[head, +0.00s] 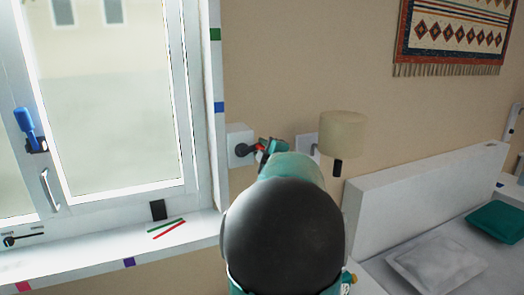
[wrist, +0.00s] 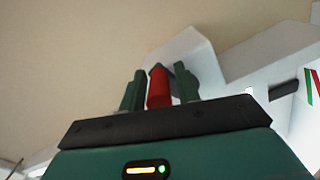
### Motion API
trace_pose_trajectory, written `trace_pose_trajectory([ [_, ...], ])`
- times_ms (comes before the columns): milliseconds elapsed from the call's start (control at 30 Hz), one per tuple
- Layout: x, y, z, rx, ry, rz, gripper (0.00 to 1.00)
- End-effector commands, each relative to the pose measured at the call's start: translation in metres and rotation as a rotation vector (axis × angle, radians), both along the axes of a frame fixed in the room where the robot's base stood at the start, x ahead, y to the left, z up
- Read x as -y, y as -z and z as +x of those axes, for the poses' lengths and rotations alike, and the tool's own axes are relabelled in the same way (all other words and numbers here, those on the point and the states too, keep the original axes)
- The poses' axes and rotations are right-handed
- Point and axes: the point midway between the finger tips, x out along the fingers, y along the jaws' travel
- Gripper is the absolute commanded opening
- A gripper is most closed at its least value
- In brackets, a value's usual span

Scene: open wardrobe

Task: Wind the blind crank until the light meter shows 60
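The blind crank is on a white wall box (head: 238,136) right of the window, with a black hub (head: 242,150) and a red handle (head: 258,147). My gripper (head: 268,147) is at the handle, partly hidden behind my own arm in the head view. In the wrist view the red handle (wrist: 158,88) stands between the two green fingers of my gripper (wrist: 159,92), which appear closed on it. No light meter reading is legible. A small black upright object (head: 157,210) on the sill may be the meter; I cannot tell.
A wall lamp (head: 342,133) is just right of the crank. The window has a blue handle (head: 27,122). Red and green sticks (head: 168,230) lie on the sill (head: 110,243).

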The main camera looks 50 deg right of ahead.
Motion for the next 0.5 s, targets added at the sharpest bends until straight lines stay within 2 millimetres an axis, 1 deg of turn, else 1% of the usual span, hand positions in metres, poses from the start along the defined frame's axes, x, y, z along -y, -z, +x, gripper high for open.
trace_pose_trajectory([
  [33, -0.0012, -0.0054, 0.0004, 0.009, -0.003, -0.006, 0.41],
  [67, -0.0012, -0.0052, 0.0005, 0.009, -0.004, -0.005, 0.45],
  [367, -0.0012, -0.0019, 0.0007, 0.004, -0.003, -0.002, 0.45],
  [500, -0.0047, -0.0022, -0.0058, 0.003, -0.002, -0.002, 0.45],
])
